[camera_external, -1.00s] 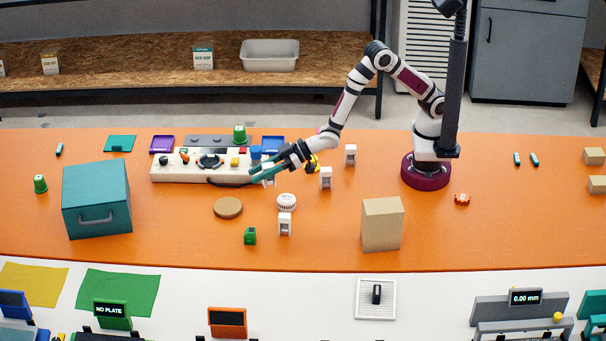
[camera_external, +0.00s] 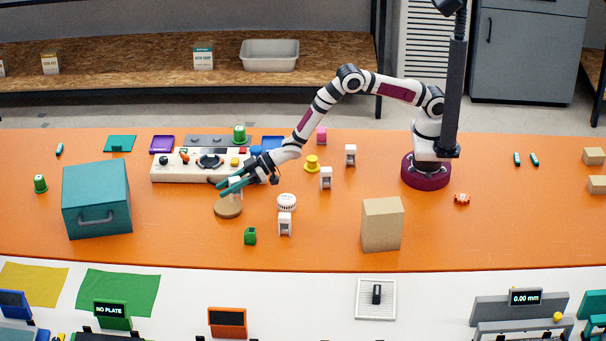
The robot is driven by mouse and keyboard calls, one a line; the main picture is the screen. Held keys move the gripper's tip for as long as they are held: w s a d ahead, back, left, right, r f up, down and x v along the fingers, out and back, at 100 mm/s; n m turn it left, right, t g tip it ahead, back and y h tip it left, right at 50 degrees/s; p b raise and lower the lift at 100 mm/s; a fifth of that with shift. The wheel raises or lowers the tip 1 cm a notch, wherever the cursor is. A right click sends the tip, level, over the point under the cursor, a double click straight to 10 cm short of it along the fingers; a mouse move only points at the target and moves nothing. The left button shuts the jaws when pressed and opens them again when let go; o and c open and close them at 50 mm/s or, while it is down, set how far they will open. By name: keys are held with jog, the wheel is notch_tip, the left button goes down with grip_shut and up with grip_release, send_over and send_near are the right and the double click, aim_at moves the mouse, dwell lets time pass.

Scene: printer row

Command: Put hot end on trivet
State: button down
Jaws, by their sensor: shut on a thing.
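The trivet (camera_external: 228,211) is a round tan-brown disc on the orange table, in front of the white panel. My gripper (camera_external: 224,189), with teal fingers, is shut on a small whitish part, the hot end (camera_external: 236,184), which is mostly hidden by the fingers. The gripper and the hot end are over the back part of the trivet in the picture. The fingers point left. I cannot tell whether the hot end touches the trivet or hangs just above it.
A white panel (camera_external: 200,171) with buttons stands just behind. A round white item (camera_external: 286,202) and a white block (camera_external: 285,224) stand right of the trivet. A green block (camera_external: 250,236) is in front. A teal box (camera_external: 96,199) stands left, with clear table between.

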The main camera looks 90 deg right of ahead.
jog(key=shift+f, duration=1.45)
jog(key=c, duration=0.6)
grip_release()
jog(key=shift+f, duration=0.15)
jog(key=shift+o, duration=0.2)
